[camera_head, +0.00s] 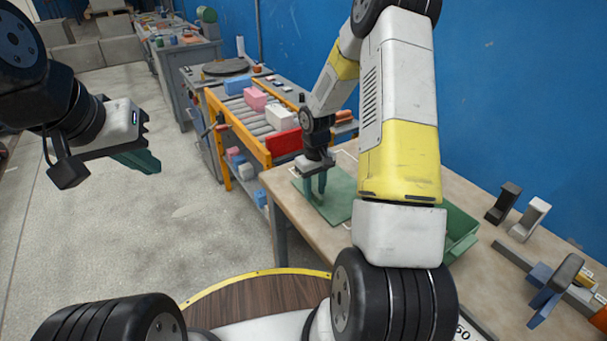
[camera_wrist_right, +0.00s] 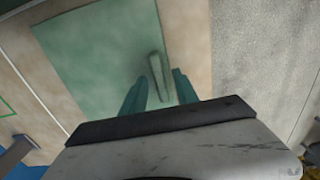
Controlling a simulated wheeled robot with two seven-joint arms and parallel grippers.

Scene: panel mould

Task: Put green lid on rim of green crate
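The green lid (camera_head: 340,203) lies flat on the workbench. In the right wrist view the lid (camera_wrist_right: 100,60) shows its raised bar handle (camera_wrist_right: 157,72). My right gripper (camera_head: 316,188) is over the lid, pointing down. In the right wrist view my right gripper (camera_wrist_right: 160,80) has its teal fingers apart, one on each side of the handle's near end, with gaps showing. The green crate (camera_head: 461,232) stands on the bench further right, largely hidden behind my right arm. My left gripper (camera_head: 142,160) hangs over the floor, away from the bench; its fingers overlap in view.
An orange-framed roller stand (camera_head: 230,120) with boxes stands beyond the bench. The floor at left is clear.

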